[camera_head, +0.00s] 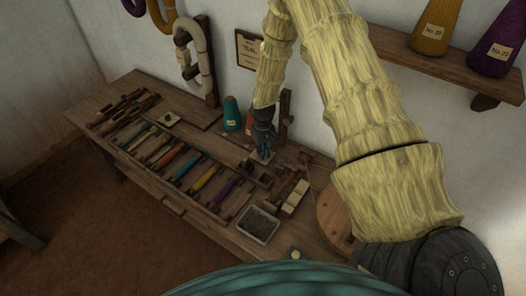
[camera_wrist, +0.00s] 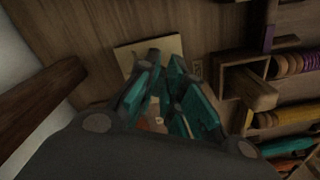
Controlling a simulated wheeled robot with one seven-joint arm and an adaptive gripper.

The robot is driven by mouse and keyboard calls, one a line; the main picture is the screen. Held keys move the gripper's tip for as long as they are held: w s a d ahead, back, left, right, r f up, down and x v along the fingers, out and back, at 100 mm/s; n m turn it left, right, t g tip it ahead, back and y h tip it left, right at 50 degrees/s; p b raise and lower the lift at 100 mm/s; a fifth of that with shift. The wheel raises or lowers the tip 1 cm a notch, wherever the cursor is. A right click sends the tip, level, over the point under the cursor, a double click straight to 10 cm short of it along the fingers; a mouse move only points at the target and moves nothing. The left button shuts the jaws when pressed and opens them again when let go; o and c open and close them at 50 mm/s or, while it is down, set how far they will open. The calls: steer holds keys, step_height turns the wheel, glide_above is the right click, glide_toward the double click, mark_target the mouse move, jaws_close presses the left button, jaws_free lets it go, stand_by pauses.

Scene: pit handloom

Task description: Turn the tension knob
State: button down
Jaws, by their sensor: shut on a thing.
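My gripper (camera_head: 264,152) points down at the back of the wooden bench, its dark teal fingers just above or at a small pale plate. In the wrist view its fingers (camera_wrist: 162,66) come close together over the edge of that pale plate (camera_wrist: 135,52). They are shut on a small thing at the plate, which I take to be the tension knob. The fingers hide it almost wholly, so its shape and turn cannot be made out.
A bobbin rack (camera_head: 178,165) lies left of my gripper, and a teal cone (camera_head: 232,114) stands close by. A grey tray (camera_head: 259,225) and pale blocks (camera_head: 296,196) are in front. In the wrist view a wooden post (camera_wrist: 42,112) rises at left and a wooden block (camera_wrist: 247,88) at right.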

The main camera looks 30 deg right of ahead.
steer(key=c, duration=1.5)
jaws_free()
steer(key=shift+d, duration=0.1)
steer(key=shift+c, duration=0.2)
step_height(320, 180, up, 12)
